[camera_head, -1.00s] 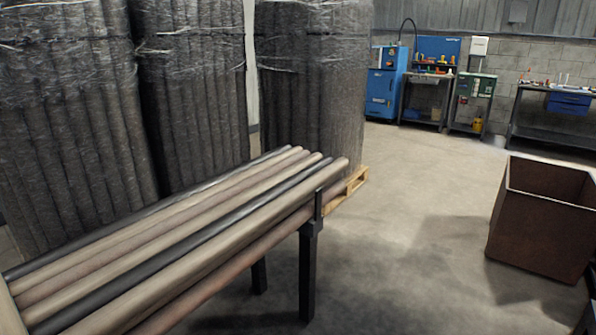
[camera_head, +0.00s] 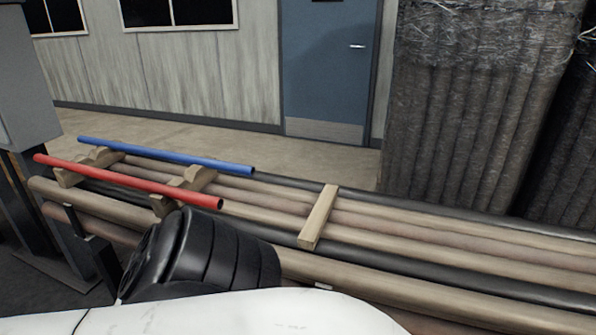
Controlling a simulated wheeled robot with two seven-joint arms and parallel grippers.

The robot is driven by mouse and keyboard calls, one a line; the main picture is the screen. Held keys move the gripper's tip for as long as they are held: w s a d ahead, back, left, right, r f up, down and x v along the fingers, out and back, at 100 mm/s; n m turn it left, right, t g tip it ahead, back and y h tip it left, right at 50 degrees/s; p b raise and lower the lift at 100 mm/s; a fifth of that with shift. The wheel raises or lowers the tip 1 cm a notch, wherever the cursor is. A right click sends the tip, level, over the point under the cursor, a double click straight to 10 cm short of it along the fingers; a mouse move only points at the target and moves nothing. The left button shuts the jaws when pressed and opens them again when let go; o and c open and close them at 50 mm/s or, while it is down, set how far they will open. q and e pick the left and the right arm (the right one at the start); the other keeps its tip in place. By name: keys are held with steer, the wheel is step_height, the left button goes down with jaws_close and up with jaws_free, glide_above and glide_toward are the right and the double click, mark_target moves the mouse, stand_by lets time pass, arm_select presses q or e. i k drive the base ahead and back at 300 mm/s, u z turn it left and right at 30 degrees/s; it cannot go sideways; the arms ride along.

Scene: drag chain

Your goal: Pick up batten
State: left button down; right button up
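A light wooden batten (camera_head: 319,217) lies crosswise on top of the long pipes, right of the picture's middle. All of its top face shows and nothing covers it. Neither of my grippers is in view. A white, smooth part and a black ribbed part at the bottom look like my own body and cover some of the pipes.
Long brown and black pipes (camera_head: 440,238) form a rack across the view. A red pipe (camera_head: 130,182) and a blue pipe (camera_head: 165,154) rest on notched wooden blocks (camera_head: 187,184) at left. Wrapped pipe bundles (camera_head: 465,110) stand behind at right. A blue door (camera_head: 328,65) is behind.

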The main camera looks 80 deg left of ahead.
mark_target(309, 236)
steer(key=u, duration=2.4)
